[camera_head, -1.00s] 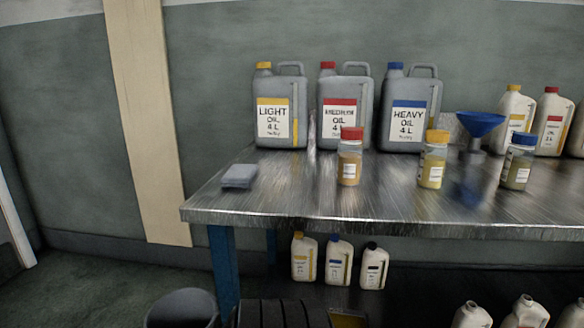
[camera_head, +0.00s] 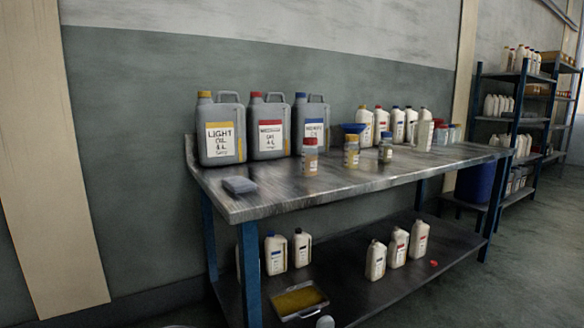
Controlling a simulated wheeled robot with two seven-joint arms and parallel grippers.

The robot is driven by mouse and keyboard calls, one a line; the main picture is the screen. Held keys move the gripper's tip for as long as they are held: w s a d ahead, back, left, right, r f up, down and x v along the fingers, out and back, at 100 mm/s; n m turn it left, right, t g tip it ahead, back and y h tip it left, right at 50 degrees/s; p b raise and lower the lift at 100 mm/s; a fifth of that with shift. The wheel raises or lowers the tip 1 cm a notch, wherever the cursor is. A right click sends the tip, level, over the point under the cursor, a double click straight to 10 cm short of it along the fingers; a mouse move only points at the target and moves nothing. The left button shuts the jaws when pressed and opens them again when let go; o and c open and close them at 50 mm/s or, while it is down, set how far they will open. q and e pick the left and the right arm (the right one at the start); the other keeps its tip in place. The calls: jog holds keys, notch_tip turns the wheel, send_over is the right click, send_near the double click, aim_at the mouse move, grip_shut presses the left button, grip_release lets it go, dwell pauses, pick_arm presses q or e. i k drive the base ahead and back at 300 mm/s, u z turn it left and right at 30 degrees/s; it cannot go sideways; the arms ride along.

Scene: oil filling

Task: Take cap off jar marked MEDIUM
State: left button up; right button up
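Three small clear jars stand upright near the front of the metal table. The leftmost jar (camera_head: 310,160) has a red cap (camera_head: 310,141) sitting on it. To its right is a jar with a yellow cap (camera_head: 351,154), then a jar with a blue cap (camera_head: 385,151). The jar labels are too small to read. The large grey MEDIUM canister (camera_head: 269,128) behind them also has a red cap. Neither of my grippers shows in this view.
The metal table (camera_head: 432,160) also holds LIGHT (camera_head: 221,130) and HEAVY (camera_head: 310,120) canisters, a blue funnel (camera_head: 353,128), a grey cloth (camera_head: 239,185) and several white bottles. A tray (camera_head: 300,300) sits on the lower shelf. Floor at the right front is clear.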

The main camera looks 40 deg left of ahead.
aim_at(309, 155)
jog(key=u, duration=1.05)
